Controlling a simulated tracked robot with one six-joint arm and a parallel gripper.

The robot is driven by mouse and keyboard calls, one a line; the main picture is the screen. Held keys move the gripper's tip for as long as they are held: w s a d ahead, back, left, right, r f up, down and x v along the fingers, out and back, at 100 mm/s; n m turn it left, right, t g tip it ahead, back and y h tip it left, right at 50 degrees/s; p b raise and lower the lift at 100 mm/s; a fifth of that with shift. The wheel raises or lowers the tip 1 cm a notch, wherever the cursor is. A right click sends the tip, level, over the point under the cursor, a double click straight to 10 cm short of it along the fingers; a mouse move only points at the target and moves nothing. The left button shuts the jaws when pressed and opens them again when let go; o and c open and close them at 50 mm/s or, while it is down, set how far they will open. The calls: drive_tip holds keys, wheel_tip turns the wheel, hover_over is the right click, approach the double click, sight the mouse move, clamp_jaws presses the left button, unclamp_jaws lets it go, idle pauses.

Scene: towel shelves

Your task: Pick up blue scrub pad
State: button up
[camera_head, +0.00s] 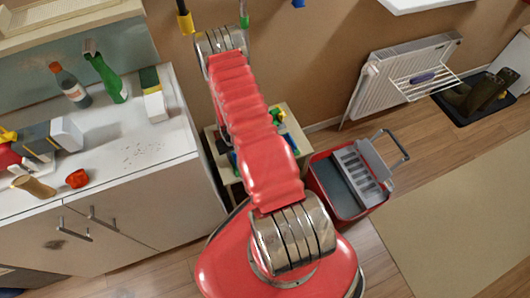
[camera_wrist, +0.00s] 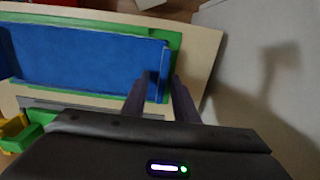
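In the wrist view, a wide blue thing (camera_wrist: 80,55) with a green border lies on a cream-coloured top. I cannot tell whether it is the scrub pad or a tray. A narrow blue piece with a green edge (camera_wrist: 160,72) is at its right end; it may be the blue scrub pad. My gripper (camera_wrist: 158,90) has its two dark fingers apart, one on each side of this narrow piece, with no clear contact. In the head view, my red arm hides my gripper and much of the small table (camera_head: 292,118), where bits of green, yellow and blue show.
A white counter (camera_head: 125,140) at left holds bottles, a yellow-green sponge (camera_head: 150,80) and other items. A red caddy (camera_head: 325,178) stands right of the small table. A white rack (camera_head: 385,85) leans near the wall. The floor and beige rug (camera_head: 460,215) at right are clear.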

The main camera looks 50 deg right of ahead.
drive_tip(key=shift+c, duration=0.7)
clamp_jaws()
wheel_tip(320, 180, up, 10)
idle(0.4)
idle(0.5)
